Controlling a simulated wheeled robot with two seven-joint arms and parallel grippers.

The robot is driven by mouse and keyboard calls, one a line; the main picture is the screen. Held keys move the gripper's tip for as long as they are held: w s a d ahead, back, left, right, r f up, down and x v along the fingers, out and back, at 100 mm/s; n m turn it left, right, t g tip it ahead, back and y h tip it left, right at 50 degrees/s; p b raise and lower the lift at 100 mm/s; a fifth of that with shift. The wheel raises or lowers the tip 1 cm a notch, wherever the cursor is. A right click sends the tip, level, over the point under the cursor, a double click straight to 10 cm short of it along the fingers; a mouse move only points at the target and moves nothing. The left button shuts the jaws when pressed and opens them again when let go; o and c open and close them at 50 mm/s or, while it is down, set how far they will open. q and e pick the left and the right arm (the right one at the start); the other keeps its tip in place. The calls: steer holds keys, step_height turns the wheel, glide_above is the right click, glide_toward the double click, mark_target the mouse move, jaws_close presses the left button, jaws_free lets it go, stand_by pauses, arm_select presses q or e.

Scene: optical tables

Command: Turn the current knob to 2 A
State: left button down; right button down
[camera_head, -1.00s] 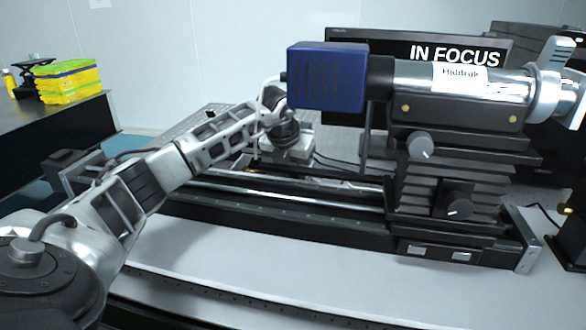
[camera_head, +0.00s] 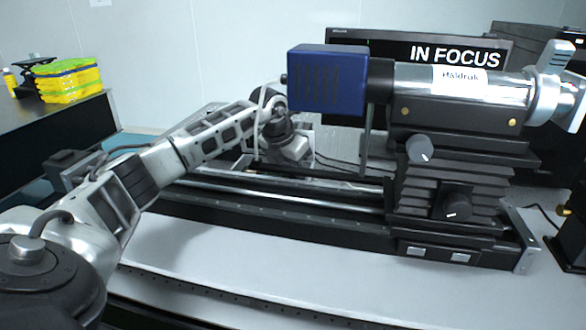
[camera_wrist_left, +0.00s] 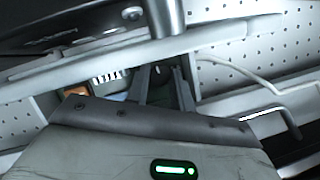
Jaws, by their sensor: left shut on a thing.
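My left gripper (camera_wrist_left: 163,92) shows from behind in the left wrist view, its two dark fingers close around a small dark part that looks like the current knob. The knob's face, its pointer and any 2 A mark are hidden, so its setting cannot be read. In the head view my left arm reaches in from the left, and its wrist ends low behind the rail, left of and below the blue camera box (camera_head: 327,80). The fingertips cannot be made out there. My right gripper is not in view.
A black rail (camera_head: 270,212) carries a stage with two other knobs, an upper one (camera_head: 419,149) and a lower one (camera_head: 455,205). A silver tube (camera_head: 510,88) lies above it. A monitor (camera_head: 432,43) reads IN FOCUS. A pale cable (camera_wrist_left: 240,78) runs beside my gripper.

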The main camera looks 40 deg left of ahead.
arm_select(q)
steer(key=c, duration=1.5)
jaws_free()
steer(key=v, duration=1.6)
steer(key=shift+s, duration=0.1)
